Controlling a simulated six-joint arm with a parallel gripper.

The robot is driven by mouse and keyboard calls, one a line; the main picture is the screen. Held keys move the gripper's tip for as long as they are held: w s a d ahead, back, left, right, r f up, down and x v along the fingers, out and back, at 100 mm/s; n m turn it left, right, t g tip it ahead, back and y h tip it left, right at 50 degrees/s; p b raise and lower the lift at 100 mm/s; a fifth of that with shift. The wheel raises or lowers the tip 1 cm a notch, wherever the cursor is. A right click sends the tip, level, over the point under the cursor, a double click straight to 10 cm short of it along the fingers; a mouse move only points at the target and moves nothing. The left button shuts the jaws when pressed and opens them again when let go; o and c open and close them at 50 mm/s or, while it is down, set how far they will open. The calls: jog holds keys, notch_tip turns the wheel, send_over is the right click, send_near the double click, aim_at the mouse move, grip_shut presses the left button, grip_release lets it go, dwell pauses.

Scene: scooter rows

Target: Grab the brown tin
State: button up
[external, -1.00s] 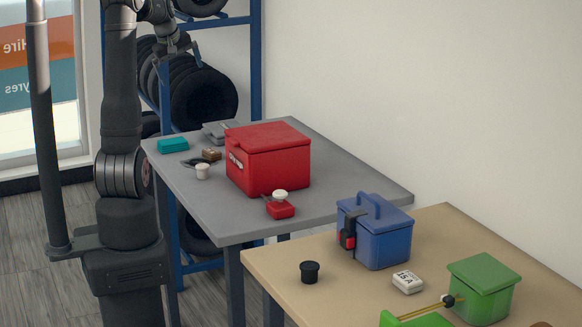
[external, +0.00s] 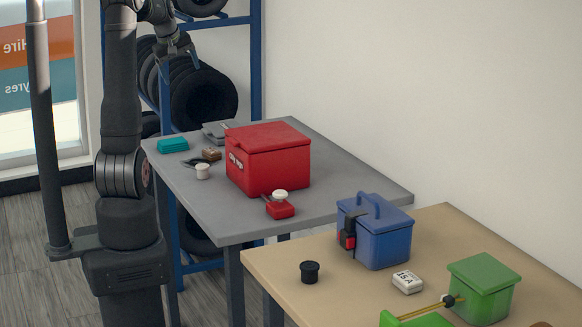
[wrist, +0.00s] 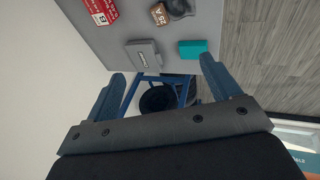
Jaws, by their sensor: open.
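The brown tin (external: 211,154) is a small brown box with a pale marking. It sits on the grey table (external: 180,190), left of the big red box. In the wrist view the brown tin (wrist: 159,14) is near the top edge, between the red box and a dark item, with pale lettering on it. My gripper (external: 178,56) is above and beyond the table's far left end, in front of the tyre rack. In the wrist view its two blue-grey fingers (wrist: 164,75) are spread wide with nothing between them, well apart from the tin.
The red box (external: 268,158) stands right of the tin. The tyre rack (external: 257,60) is behind. The grey table's front left is bare.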

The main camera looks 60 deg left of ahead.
notch_tip(320, 180, down, 9)
jog(key=w+a+n+t, duration=0.1)
jog(key=a+n, duration=0.2)
jog(key=n, duration=0.8)
jog(key=n+t+h, duration=0.1)
jog(key=n, duration=0.8)
send_near(218, 152)
jog(key=x, duration=0.3)
jog(key=shift+a+f, duration=0.1)
jog(key=shift+f, duration=0.3)
jog(key=shift+x, duration=2.55)
jog(key=shift+w+a+r, duration=0.1)
jog(key=shift+r, duration=0.05)
jog(key=c, duration=1.1)
